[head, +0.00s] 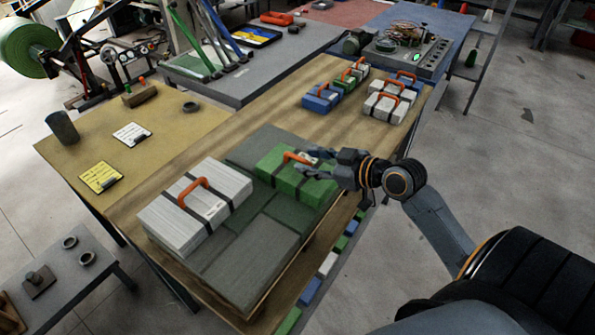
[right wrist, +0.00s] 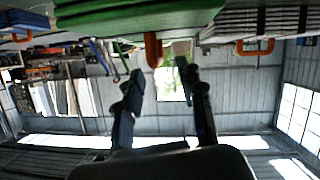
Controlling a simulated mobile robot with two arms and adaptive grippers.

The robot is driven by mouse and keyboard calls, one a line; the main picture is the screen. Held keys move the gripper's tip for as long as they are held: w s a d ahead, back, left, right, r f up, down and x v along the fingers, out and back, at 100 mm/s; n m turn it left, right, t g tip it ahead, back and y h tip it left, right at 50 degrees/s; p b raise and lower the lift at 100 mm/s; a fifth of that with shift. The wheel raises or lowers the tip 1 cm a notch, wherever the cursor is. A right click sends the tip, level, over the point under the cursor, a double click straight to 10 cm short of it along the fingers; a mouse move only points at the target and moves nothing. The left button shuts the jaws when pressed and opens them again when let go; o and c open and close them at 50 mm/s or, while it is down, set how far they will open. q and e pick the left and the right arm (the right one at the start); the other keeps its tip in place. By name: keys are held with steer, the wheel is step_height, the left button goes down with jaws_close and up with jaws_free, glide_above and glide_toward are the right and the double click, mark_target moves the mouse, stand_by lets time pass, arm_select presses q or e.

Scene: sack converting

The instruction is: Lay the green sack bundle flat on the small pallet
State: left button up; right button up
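The green sack bundle (head: 315,190) has dark straps and an orange handle (head: 290,157). It lies flat on the grey-green slab layer of the small pallet (head: 245,268), at its far right part. It also shows in the right wrist view (right wrist: 125,20). My right gripper (head: 312,163) is at the bundle's top, by the handle. In the right wrist view its fingers (right wrist: 160,72) are apart, and the handle appears between their tips. Whether they touch it, I cannot tell. Part of the bundle is hidden behind the gripper. My left gripper is not in view.
A white bundle (head: 180,222) with an orange handle lies beside the green one on the pallet. Several blue, green and white bundles (head: 388,107) stand at the table's far end. Bare tabletop (head: 275,112) lies between. Clipboards (head: 101,177) lie on the left table.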

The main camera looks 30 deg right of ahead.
mark_target(298, 158)
steer(key=shift+w+f, duration=0.1)
steer(key=shift+w, duration=0.3)
steer(key=p+x, duration=0.2)
steer(key=x, duration=0.1)
steer(key=shift+w+f, duration=0.2)
steer(key=shift+w, duration=0.05)
steer(key=shift+w+a+f, duration=0.1)
steer(key=shift+w+f, duration=0.15)
steer(key=shift+w, duration=0.1)
jaws_close()
